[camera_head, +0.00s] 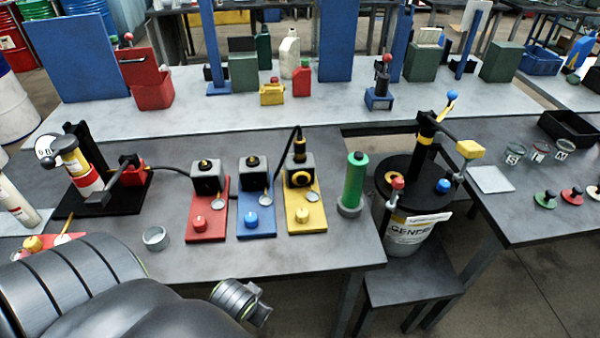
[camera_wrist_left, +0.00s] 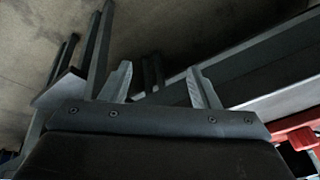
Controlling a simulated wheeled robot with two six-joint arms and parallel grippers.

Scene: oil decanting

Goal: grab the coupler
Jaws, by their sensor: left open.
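That view shows the floor, table legs and the underside of a table, not the coupler. In the head view my left arm fills the lower left; its fingers do not show. My right gripper is not in view.
A red station (camera_head: 207,225) and a blue station (camera_head: 257,222) stand left of the yellow one. A green cylinder (camera_head: 353,180) and a drum with a pump (camera_head: 408,232) stand to its right.

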